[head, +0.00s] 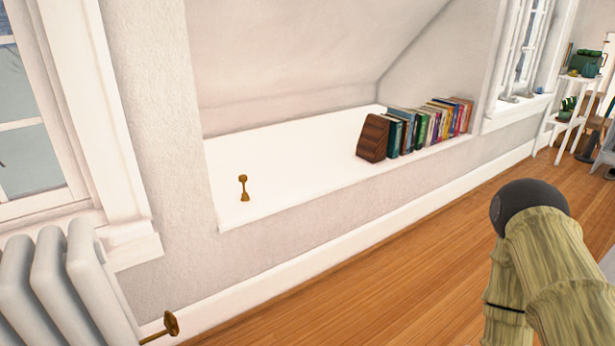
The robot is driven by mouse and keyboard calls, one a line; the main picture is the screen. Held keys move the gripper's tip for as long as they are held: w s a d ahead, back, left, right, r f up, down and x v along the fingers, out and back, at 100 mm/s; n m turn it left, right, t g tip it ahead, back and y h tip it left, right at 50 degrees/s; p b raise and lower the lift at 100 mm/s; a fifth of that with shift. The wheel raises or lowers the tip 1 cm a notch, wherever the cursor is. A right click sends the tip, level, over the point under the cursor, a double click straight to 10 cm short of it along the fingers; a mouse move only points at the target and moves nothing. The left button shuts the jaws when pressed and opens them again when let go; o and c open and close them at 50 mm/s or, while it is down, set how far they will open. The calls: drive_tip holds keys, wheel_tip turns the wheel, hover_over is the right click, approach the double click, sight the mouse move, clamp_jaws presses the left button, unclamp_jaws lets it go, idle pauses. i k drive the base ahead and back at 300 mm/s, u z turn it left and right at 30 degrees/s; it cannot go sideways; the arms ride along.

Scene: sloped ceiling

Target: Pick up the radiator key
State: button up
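A small brass-coloured object, which looks like the radiator key (243,188), stands upright on the white ledge of the wall recess (290,165), near its front left edge. It is uncovered and nothing touches it. My arm shows at the lower right, covered in a pale green sleeve-like surface with a dark round joint. My gripper is not in view, and the arm is well apart from the key.
A row of books (430,124) with a brown wooden bookend (373,138) stands on the ledge's right part. A white radiator (62,285) with a brass valve (171,323) is at the lower left. A white shelf stand (570,118) stands far right. Wooden floor (400,270) below the ledge is clear.

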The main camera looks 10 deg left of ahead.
sight(243, 178)
drive_tip(key=z, duration=0.25)
drive_tip(key=i, duration=1.1)
drive_tip(key=u, duration=0.55)
drive_tip(key=i, duration=0.85)
drive_tip(key=u, duration=0.85)
